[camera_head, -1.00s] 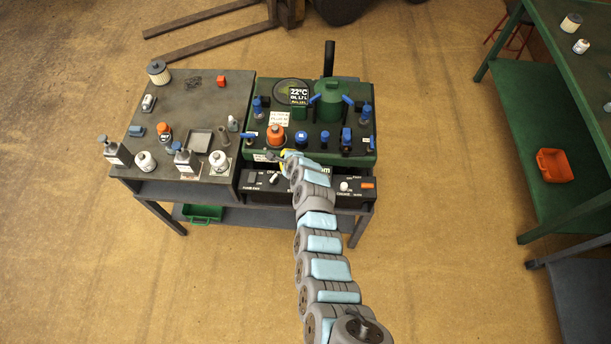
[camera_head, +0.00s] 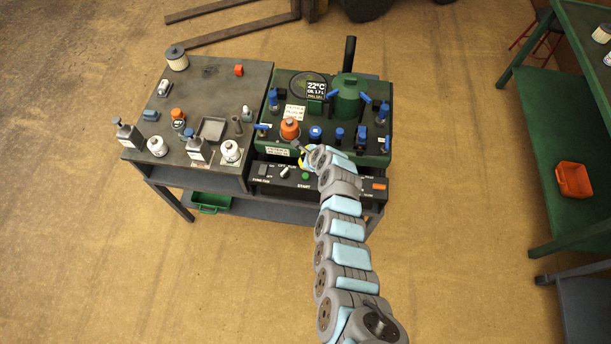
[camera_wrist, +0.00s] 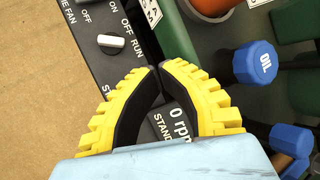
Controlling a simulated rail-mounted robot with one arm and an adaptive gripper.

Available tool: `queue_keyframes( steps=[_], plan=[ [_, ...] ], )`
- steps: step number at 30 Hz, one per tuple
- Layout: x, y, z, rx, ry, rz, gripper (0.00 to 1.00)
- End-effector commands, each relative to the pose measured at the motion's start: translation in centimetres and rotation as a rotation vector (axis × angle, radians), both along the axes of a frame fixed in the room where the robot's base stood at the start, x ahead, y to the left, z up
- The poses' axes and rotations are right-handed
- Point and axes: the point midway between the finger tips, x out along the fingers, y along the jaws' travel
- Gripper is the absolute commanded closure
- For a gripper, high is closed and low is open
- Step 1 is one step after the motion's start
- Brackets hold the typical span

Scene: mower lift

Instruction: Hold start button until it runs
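The green start button (camera_head: 306,176) sits above the START label on the black front panel (camera_head: 340,188) of the green machine (camera_head: 262,145). My gripper (camera_head: 302,152) is above and behind the button, near the panel's upper edge. In the wrist view the yellow toothed fingers (camera_wrist: 159,67) meet at their tips, with nothing seen between the tips. The start button is hidden there; only part of its label shows beside the left finger. A small display (camera_wrist: 172,122) between the fingers reads "0 rpm" and "STAND", the rest covered. A white knob (camera_wrist: 111,42) points toward OFF/RUN.
An orange cap (camera_head: 290,128), blue OIL cap (camera_wrist: 255,62) and several blue valves stand close behind the panel. A grey bench (camera_head: 175,98) with bottles adjoins on the left. Open floor lies in front. A green table (camera_head: 540,110) stands at the right.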

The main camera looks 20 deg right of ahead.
Motion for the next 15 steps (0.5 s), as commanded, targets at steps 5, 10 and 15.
queue_keyframes(
  steps=[5,10,15],
  plan=[
    [-0.1,-0.1,-2.3,0.0,0.001,-0.001,1.0],
    [0.0,-0.1,-4.4,0.0,0.001,-0.001,1.0],
    [0.0,0.0,-6.2,-0.001,0.0,0.001,1.0]
  ],
)
